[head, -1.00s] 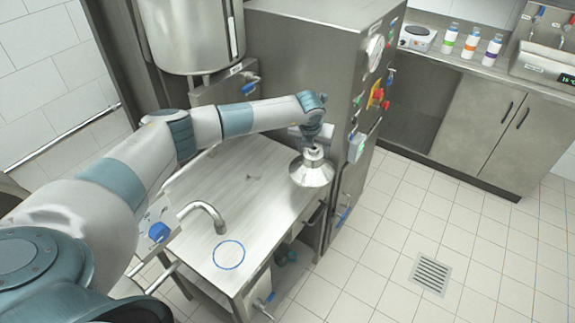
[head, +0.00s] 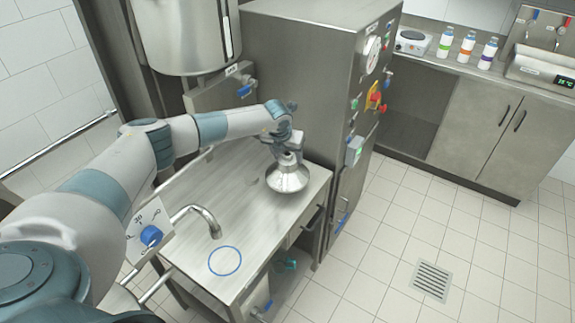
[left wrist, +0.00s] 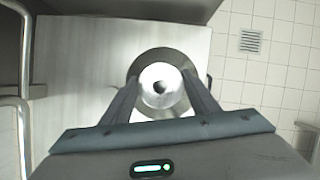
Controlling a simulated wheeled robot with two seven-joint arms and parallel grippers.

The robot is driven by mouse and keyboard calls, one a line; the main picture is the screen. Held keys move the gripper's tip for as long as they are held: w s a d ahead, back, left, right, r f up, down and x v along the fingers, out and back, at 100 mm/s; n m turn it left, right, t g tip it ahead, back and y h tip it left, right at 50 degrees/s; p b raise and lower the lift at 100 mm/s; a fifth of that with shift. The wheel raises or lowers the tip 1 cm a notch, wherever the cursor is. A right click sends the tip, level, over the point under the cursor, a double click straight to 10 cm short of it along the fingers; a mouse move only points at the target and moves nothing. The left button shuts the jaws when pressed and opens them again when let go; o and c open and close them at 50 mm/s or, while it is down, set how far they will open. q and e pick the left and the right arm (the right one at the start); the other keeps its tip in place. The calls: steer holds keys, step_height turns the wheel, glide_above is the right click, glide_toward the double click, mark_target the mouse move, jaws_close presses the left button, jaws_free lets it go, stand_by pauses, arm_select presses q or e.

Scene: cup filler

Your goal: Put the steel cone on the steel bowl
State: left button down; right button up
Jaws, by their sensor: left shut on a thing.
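My left gripper (head: 288,154) is shut on the narrow top of the steel cone (head: 288,176), over the right part of the steel table. In the left wrist view the cone (left wrist: 162,86) is between the two fingers, its top a bright disc with a dark centre. A wider, darker ring surrounds it there. I cannot tell whether this ring is the cone's own skirt or the rim of the steel bowl below. No separate bowl shows elsewhere. The gap between cone and table is hard to judge. My right gripper is not in view.
A curved spout (head: 198,217) stands at the table's left, near a blue ring mark (head: 225,260) on the steel table (head: 243,215). A tall steel cabinet (head: 300,85) with a red knob borders the back. The table between ring and cone is clear.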

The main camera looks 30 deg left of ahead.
arm_select(q)
step_height(320, 180, down, 3)
steer(key=shift+r+b, duration=0.1)
steer(key=shift+b, duration=0.7)
steer(key=shift+f, duration=0.5)
steer(key=shift+f+b, duration=0.15)
steer(key=shift+b, duration=0.15)
steer(key=c, duration=0.7)
jaws_free()
steer(key=shift+s, duration=0.1)
